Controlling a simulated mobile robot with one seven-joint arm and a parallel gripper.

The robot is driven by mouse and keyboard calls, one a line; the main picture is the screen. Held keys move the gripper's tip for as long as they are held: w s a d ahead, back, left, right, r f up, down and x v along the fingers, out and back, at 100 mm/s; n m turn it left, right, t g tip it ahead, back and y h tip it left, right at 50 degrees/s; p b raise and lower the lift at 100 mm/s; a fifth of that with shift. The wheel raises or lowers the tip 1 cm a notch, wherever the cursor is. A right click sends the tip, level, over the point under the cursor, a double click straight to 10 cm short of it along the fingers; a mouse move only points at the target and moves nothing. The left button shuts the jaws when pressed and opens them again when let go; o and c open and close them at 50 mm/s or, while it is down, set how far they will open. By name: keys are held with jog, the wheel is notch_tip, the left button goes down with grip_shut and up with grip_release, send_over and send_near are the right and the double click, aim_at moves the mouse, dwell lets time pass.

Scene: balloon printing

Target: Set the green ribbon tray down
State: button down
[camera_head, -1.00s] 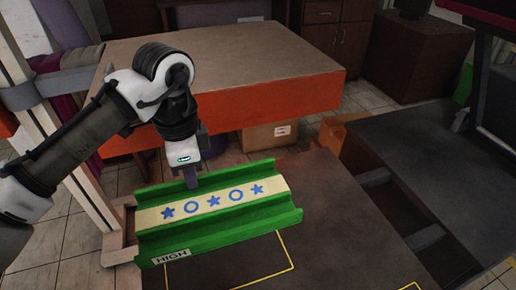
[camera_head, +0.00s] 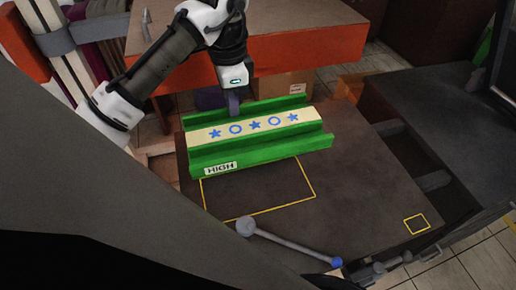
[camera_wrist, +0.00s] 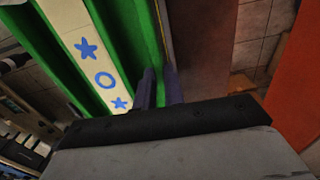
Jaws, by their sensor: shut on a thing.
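The green ribbon tray (camera_head: 258,155) is a long green channel with a "HIGH" label on its near side. A cream ribbon with blue stars and circles (camera_head: 255,125) lies along it. My gripper (camera_head: 235,106) is shut on the tray's far wall, left of its middle. The tray hangs over the dark table (camera_head: 340,180), behind and partly over a large yellow outline (camera_head: 258,188). I cannot tell whether its underside touches the table. In the wrist view the tray (camera_wrist: 128,30) lies left of my gripper fingers (camera_wrist: 160,88).
A grey lever with a blue tip (camera_head: 290,243) lies at the table's near side. A small yellow square (camera_head: 417,224) is marked at the right. An orange-sided table (camera_head: 300,60) stands behind, with a cardboard box (camera_head: 290,85) below it. The dark table's right half is mostly clear.

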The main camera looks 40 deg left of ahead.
notch_tip(320, 180, down, 15)
jog(key=b, duration=1.7)
jog(key=shift+f, duration=0.2)
notch_tip(320, 180, down, 5)
jog(key=b, duration=0.4)
jog(key=shift+r, duration=0.2)
jog(key=shift+f, duration=0.15)
jog(key=c, duration=1.5)
grip_release()
